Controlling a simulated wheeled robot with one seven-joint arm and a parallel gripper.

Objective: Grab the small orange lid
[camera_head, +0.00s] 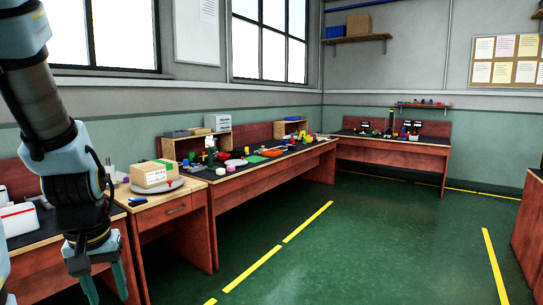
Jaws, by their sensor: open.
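My gripper (104,284) hangs at the lower left of the head view, pointing down. Its two green fingers are apart, with nothing visible between them. It is in front of the near benches, well away from the long workbench (262,180). Many small coloured parts lie on that bench, including red, yellow, green and pink pieces. They are too small for me to tell which, if any, is the small orange lid.
A small wooden desk (172,209) bears a cardboard box (152,174). Another workbench (390,146) with small parts stands at the back. A red-brown cabinet (527,233) is at the right edge. The green floor (370,235) between them is clear, with yellow lines.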

